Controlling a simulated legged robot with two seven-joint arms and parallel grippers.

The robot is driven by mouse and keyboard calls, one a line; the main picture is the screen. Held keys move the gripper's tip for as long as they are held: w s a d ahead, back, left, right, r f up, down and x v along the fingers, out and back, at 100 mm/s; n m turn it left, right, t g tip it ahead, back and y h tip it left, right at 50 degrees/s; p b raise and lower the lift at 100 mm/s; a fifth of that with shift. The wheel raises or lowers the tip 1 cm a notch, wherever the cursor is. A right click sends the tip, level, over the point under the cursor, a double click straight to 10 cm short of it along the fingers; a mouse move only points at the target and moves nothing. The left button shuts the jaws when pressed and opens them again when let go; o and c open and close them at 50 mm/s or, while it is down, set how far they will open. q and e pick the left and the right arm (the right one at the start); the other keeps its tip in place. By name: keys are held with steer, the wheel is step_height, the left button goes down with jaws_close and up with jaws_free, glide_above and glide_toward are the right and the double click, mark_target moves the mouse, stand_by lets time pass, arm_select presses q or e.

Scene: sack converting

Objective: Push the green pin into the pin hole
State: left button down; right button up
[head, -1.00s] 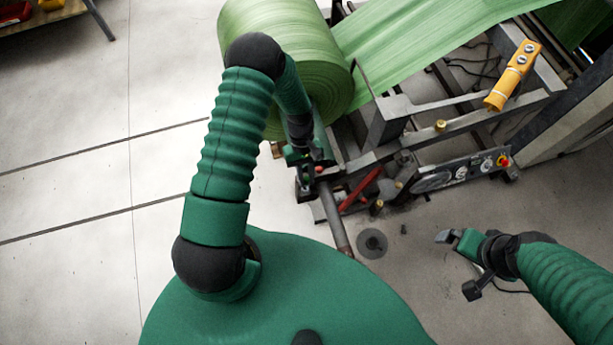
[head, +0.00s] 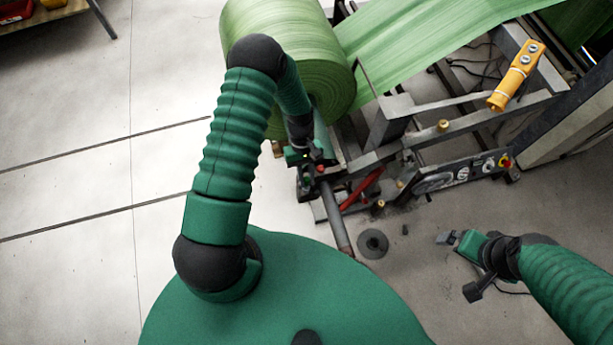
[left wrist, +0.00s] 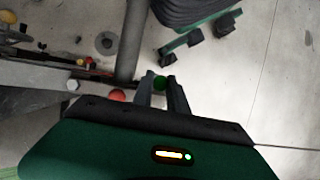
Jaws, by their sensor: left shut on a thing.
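The green pin (left wrist: 160,82) shows as a small green round end between the fingertips in the left wrist view. My left gripper (left wrist: 161,88) is shut on it, close beside the dark steel bar (left wrist: 131,45). A red knob (left wrist: 117,95) sits just left of the fingers. In the head view my left gripper (head: 308,182) is at the near end of the roll stand, below the green roll (head: 300,60), and its fingertips are small and dark. The pin hole cannot be made out. My right gripper (head: 458,262) is open and empty over the floor at right.
The machine frame (head: 465,130) with a yellow control box (head: 516,75) and a switch panel (head: 460,175) stands right of my left gripper. The steel bar (head: 335,215) slants towards me. A dark disc (head: 373,243) lies on the floor.

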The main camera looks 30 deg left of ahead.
arm_select(q)
steer(key=shift+f+b, duration=0.3)
steer(key=shift+f, duration=0.25)
steer(key=c, duration=1.6)
jaws_free()
steer(key=o, duration=0.5)
steer(key=shift+r, duration=0.2)
steer(key=r+p, duration=0.2)
steer(key=r, duration=0.1)
steer(key=r+p, duration=0.3)
steer(key=w+r+p, duration=0.1)
steer(key=r+p, duration=0.1)
steer(key=r, duration=0.1)
steer(key=shift+a+r+p, duration=0.25)
steer(key=shift+a+p, duration=0.05)
steer(key=shift+a, duration=0.05)
